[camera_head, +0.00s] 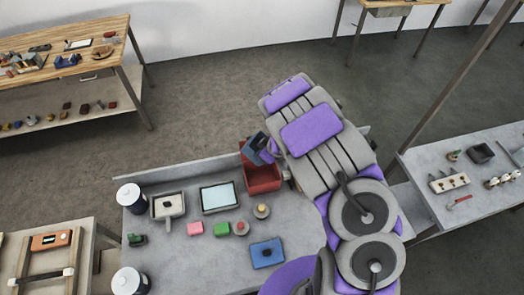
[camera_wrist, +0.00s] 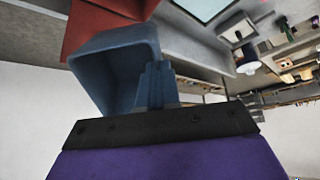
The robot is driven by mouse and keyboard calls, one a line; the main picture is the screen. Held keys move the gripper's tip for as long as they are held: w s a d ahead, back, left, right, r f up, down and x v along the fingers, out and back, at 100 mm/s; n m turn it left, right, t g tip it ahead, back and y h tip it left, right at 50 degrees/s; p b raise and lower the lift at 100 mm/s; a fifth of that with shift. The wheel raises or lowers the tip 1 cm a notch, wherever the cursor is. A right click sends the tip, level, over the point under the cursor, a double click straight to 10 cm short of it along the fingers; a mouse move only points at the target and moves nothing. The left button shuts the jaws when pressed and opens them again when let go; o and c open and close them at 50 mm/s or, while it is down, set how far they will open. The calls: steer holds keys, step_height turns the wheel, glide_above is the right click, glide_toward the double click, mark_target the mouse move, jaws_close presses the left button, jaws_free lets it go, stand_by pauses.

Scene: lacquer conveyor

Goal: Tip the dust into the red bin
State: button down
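The red bin (camera_head: 262,180) stands on the grey table's far edge; its red wall also fills the upper left of the wrist view (camera_wrist: 88,30). My gripper (camera_head: 269,150) is above the bin's back rim and holds a blue, open-mouthed dust container (camera_head: 255,142). In the wrist view the blue container (camera_wrist: 90,75) is steeply tilted, its mouth facing the camera's left, close against the red wall. My gripper (camera_wrist: 155,100) appears shut on its ribbed blue handle part; the fingertips are mostly hidden. No dust can be made out.
Another table (camera_head: 425,200) stands right.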

steer(key=p, duration=0.2)
steer(key=r+p, duration=0.1)
steer(key=shift+w+d+g+h+p, duration=0.15)
steer(key=shift+d+g+h+p, duration=0.15)
steer(key=shift+d+h+p, duration=0.1)
steer(key=g+h+b, duration=0.1)
steer(key=b, duration=0.1)
steer(key=a+r+g+h+b, duration=0.1)
steer(key=b, duration=0.1)
steer(key=w+a+h+b, duration=0.1)
steer(key=h+b, duration=0.1)
steer(key=b, duration=0.1)
steer(key=shift+w+a+r+g, duration=0.1)
steer(key=shift+a+r+g, duration=0.1)
steer(key=shift+g, duration=0.2)
steer(key=shift+d+r+h+b, duration=0.15)
steer(key=shift+d+h+b, duration=0.15)
steer(key=shift+b, duration=0.35)
